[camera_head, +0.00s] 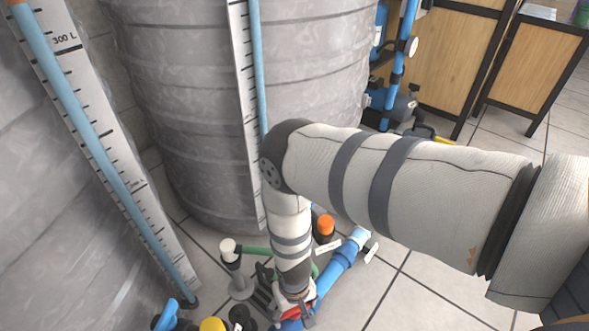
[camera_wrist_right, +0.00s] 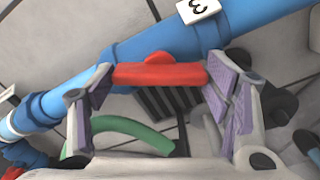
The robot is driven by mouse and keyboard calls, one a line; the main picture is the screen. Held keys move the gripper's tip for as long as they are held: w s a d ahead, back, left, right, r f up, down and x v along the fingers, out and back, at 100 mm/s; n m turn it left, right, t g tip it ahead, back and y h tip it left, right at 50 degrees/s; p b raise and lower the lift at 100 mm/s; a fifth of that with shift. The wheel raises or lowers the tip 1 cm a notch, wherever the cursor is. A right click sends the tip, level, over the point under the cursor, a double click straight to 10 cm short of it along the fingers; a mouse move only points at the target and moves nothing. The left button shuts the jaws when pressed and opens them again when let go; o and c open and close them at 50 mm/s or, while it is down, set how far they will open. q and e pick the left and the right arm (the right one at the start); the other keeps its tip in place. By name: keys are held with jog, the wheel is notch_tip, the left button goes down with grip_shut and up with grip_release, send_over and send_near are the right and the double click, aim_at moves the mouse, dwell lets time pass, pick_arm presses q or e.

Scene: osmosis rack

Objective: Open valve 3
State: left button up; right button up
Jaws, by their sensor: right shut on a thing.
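The red handle of a valve (camera_wrist_right: 160,74) sits on a blue pipe (camera_wrist_right: 260,37), beside a white tag marked 3 (camera_wrist_right: 197,10). In the right wrist view the handle lies level across the picture, at a slant to the pipe. My right gripper (camera_wrist_right: 161,80) is shut on the handle, with a purple-padded finger at each end of it. In the head view my right gripper (camera_head: 297,311) is low at the bottom edge, and my arm and wrist hide most of the valve. My left gripper is in neither view.
Two large grey tanks (camera_head: 190,110) with level scales stand behind and left. An orange-topped fitting (camera_head: 325,226), a green hose (camera_head: 255,249) and a black-and-white fitting (camera_head: 229,250) crowd the valve. Tiled floor (camera_head: 430,290) is clear at right.

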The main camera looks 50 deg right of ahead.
jog(key=n, duration=0.5)
jog(key=shift+n, duration=0.3)
dwell(0.5)
jog(key=o, duration=1.1)
jog(key=shift+o, duration=0.2)
notch_tip(320, 180, up, 12)
